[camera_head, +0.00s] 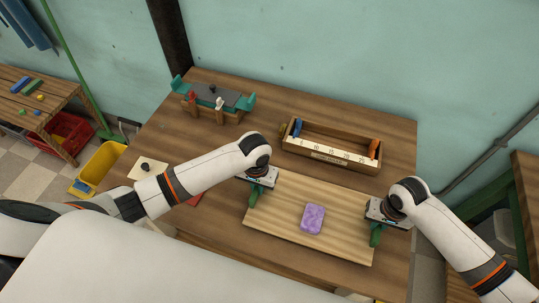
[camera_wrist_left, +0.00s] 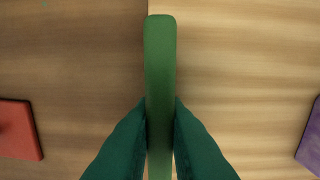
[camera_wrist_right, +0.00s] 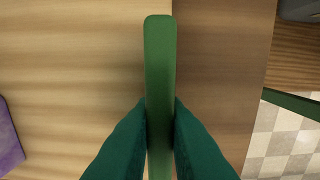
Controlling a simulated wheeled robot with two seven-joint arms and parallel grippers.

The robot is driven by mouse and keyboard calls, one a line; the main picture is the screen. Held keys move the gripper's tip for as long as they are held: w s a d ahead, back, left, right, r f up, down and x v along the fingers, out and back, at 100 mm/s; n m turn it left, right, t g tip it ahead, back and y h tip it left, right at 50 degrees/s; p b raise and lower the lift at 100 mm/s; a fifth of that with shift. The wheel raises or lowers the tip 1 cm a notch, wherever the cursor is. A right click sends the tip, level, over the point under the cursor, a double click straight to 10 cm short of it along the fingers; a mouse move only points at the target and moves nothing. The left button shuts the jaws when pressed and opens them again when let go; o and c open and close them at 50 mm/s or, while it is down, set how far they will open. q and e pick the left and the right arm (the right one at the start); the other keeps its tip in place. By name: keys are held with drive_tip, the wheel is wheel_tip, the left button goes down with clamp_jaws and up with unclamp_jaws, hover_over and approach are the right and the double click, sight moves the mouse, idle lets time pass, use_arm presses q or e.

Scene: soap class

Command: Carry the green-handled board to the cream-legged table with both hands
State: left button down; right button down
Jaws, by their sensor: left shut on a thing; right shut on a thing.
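The light wooden board (camera_head: 282,216) with green handles lies at or just above the brown table (camera_head: 345,94) in the head view; I cannot tell whether it touches. My left gripper (camera_head: 254,196) is shut on the board's left green handle, which fills the middle of the left wrist view (camera_wrist_left: 160,70). My right gripper (camera_head: 376,232) is shut on the right green handle, seen in the right wrist view (camera_wrist_right: 160,70). The cream-legged table cannot be made out for certain.
A wooden box (camera_head: 330,148) with blue and orange pieces stands behind the board. A grey-and-teal rack (camera_head: 216,98) stands at the back left. A yellow bin (camera_head: 100,166) and a slatted table (camera_head: 35,98) are further left. Another wooden edge (camera_head: 526,200) is at the far right.

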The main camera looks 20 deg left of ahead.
use_arm(q)
drive_tip(key=shift+f+b, duration=0.5)
drive_tip(key=shift+f, duration=0.2)
use_arm(e)
drive_tip(key=shift+f, duration=0.7)
use_arm(q)
drive_tip(key=c, duration=1.5)
unclamp_jaws()
drive_tip(key=shift+r, duration=0.1)
use_arm(e)
drive_tip(key=c, duration=1.5)
unclamp_jaws()
drive_tip(key=shift+r, duration=0.1)
use_arm(q)
drive_tip(key=shift+o, duration=0.2)
use_arm(e)
drive_tip(key=shift+o, duration=0.2)
use_arm(q)
drive_tip(key=shift+r, duration=0.15)
wheel_tip(320, 180, up, 12)
drive_tip(key=shift+f, duration=0.25)
drive_tip(key=shift+r, duration=0.1)
use_arm(e)
drive_tip(key=shift+r, duration=0.35)
wheel_tip(320, 180, up, 11)
drive_tip(key=shift+r, duration=0.15)
